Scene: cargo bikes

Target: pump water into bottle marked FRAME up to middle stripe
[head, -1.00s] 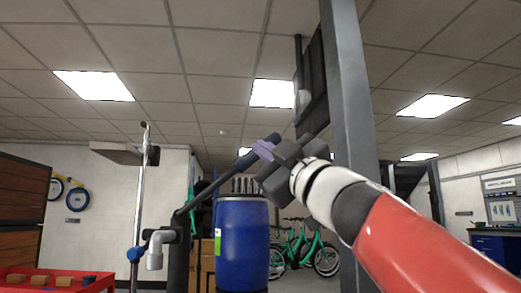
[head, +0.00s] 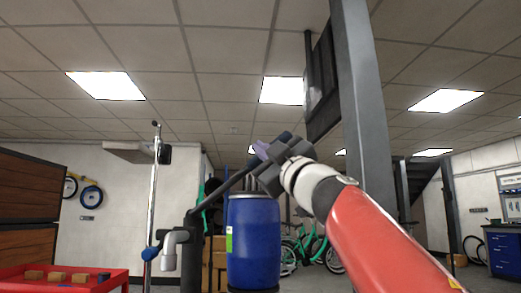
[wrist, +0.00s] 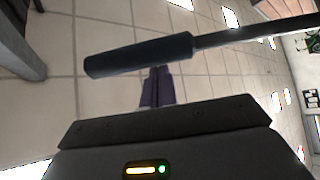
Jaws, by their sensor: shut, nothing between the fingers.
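A dark hand pump (head: 190,245) with a pale grey downturned spout (head: 169,252) stands left of a blue barrel (head: 253,245). Its long lever (head: 222,187) slants up to the right, and its end is partly hidden by my gripper. In the wrist view the dark blue lever grip (wrist: 138,57) runs across the picture just beyond the fingertips. My gripper (head: 262,150), with purplish fingers, is shut and empty at the upper end of the lever. Its fingers also show in the wrist view (wrist: 157,88), close to the grip. I cannot tell whether they touch it. No bottle marked FRAME is visible.
A red cart (head: 65,280) with several small boxes stands at lower left. A chrome stand (head: 152,200) rises left of the pump. A grey post (head: 362,110) stands behind my arm. Green bikes (head: 312,250) are further back.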

